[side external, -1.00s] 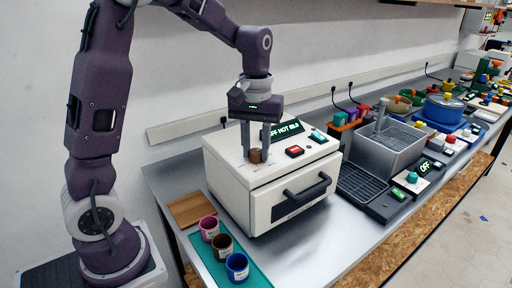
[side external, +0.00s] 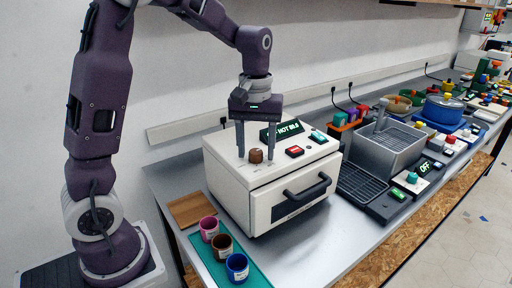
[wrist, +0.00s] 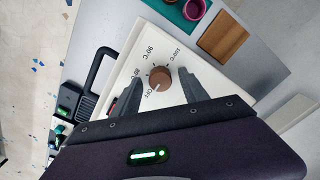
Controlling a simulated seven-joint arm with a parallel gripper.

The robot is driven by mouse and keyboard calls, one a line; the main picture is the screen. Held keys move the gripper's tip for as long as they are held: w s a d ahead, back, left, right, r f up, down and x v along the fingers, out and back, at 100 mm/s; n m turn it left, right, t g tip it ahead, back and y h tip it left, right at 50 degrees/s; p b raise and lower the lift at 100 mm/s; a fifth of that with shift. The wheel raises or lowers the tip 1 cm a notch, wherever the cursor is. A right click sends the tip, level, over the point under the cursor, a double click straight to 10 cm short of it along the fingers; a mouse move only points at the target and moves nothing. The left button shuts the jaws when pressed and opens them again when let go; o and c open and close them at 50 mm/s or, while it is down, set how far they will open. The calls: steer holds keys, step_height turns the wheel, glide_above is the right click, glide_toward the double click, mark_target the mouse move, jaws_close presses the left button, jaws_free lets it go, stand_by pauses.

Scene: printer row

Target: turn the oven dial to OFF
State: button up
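The white oven (side external: 262,200) stands on the bench with a brown round dial (side external: 256,156) on its top. In the wrist view the dial (wrist: 160,77) has a pale mark on its lower edge, toward the printed word OFF; temperature labels stand around it. My gripper (side external: 256,152) is open, pointing down, with one finger on each side of the dial and a gap to it. The wrist view also shows my gripper's fingers (wrist: 157,82) apart around the dial. The oven display (side external: 285,130) reads HOT with a number near 88; its left part is hidden by a finger.
A red switch (side external: 294,152) and a teal switch (side external: 318,136) sit right of the dial. The oven drawer handle (side external: 307,190) sticks out in front. Several cups stand on a green mat (side external: 256,277) at the front left. A grey sink (side external: 388,150) is on the right.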

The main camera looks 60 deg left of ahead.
mark_target(256, 151)
step_height(256, 151, up, 7)
steer(key=shift+r, duration=0.1)
stand_by(0.4)
steer(key=s+d+m+t, duration=0.2)
steer(key=s+d+m, duration=0.2)
steer(key=s, duration=0.6)
steer(key=s+d+m+t, duration=0.3)
steer(key=s+d+m, duration=0.1)
steer(key=s, duration=0.6)
steer(key=shift+s+d+m+t, duration=0.15)
steer(key=shift+d+m+t, duration=0.15)
steer(key=shift+m, duration=0.3)
